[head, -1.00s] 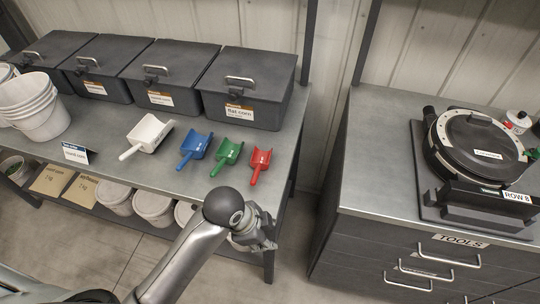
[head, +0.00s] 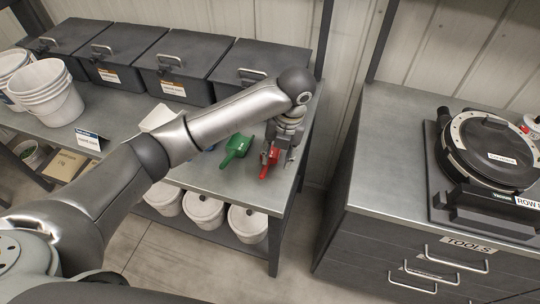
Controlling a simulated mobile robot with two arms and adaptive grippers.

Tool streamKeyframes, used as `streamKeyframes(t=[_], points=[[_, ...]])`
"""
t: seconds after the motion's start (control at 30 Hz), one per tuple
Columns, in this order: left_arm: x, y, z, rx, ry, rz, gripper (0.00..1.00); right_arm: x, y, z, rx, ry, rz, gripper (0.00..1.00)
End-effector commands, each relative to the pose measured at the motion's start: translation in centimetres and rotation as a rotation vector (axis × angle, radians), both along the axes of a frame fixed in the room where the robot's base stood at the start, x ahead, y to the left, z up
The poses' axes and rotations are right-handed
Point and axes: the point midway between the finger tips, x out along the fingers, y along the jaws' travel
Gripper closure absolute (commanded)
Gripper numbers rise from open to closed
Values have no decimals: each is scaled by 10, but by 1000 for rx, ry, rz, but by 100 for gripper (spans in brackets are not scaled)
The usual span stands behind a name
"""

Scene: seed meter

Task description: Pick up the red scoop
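The red scoop (head: 265,171) lies near the right end of the grey shelf top, its handle toward the front edge. My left gripper (head: 279,158) points down right at the scoop and hides much of its bowl. I cannot tell whether the fingers are shut on it or only around or beside it. The green scoop (head: 236,148) lies just left of the red one. My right gripper is not in view.
My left arm hides most of the blue and white scoops. Black lidded bins (head: 240,66) line the back of the shelf (head: 215,178). White buckets (head: 47,92) stand at the left. A grey tool cabinet (head: 378,180) stands to the right across a gap.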

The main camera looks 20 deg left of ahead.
Motion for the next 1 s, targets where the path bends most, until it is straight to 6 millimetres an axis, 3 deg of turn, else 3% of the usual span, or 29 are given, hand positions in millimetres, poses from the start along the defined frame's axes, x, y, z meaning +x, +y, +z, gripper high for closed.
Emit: streamKeyframes(t=[0.1, 0.2, 1.0], points=[[11, 12, 13, 40, 17, -73, 62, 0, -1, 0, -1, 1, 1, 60], [13, 16, 14, 51, 28, -99, 62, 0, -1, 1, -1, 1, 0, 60], [16, 37, -83, 51, 28, -104, 62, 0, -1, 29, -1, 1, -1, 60]])
